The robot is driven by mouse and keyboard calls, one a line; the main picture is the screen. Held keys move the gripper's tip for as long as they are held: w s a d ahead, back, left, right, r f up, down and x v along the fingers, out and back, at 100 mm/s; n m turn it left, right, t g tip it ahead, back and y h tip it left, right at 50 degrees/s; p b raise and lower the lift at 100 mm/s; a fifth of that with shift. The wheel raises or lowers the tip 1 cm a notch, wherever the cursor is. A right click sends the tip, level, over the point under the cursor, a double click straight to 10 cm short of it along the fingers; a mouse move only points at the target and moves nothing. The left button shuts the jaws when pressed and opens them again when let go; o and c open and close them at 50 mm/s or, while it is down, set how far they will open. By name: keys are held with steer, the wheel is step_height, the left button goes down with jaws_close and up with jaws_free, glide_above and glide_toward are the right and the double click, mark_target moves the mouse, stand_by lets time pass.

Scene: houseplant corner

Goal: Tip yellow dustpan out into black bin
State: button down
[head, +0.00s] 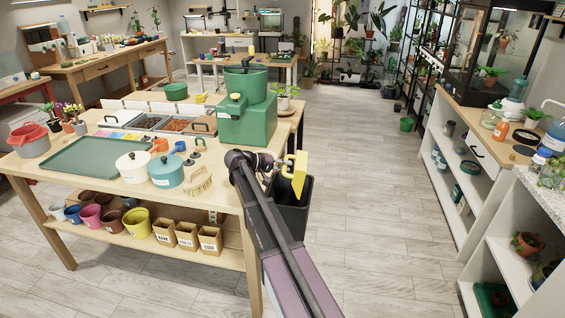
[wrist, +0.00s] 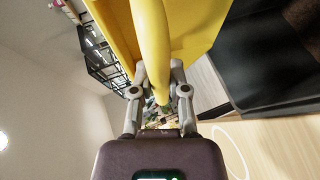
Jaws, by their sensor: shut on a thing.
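The yellow dustpan (head: 299,174) is in my gripper (head: 272,172), above the black bin (head: 292,217), and its pan looks steeply tilted. In the wrist view the dustpan's handle (wrist: 152,40) runs between the two fingers of my gripper (wrist: 158,92), which are shut on it. The yellow pan (wrist: 195,25) fills the top of that view. The black bin stands on the floor beside the table's right end. My arm hides part of it, and I cannot see inside it. Whether the dustpan holds anything is hidden.
A white shelf unit (head: 453,165) stands at right. The floor between (head: 375,200) is clear.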

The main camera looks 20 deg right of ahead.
mark_target(302, 161)
steer(key=s+d+y+p, duration=0.1)
steer(key=y+p, duration=0.1)
steer(key=p, duration=0.1)
steer(key=s+d+r+m+t+y+p, duration=0.1)
steer(key=d+y+p, duration=0.1)
steer(key=p, duration=0.1)
steer(key=s+d+r+t+y+p, duration=0.1)
steer(key=d+y+p, duration=0.1)
steer(key=p, duration=0.1)
steer(key=shift+d+m+p, duration=0.2)
steer(key=shift+m+p, duration=0.15)
steer(key=shift+m, duration=0.05)
steer(key=s+d+m+t+y+p, duration=0.1)
steer(key=s+d+t+y, duration=0.2)
steer(key=y, duration=0.5)
steer(key=shift+d+f+m+t+p, duration=0.4)
steer(key=shift+d+t, duration=0.2)
steer(key=shift+d, duration=0.6)
steer(key=shift+a, duration=0.1)
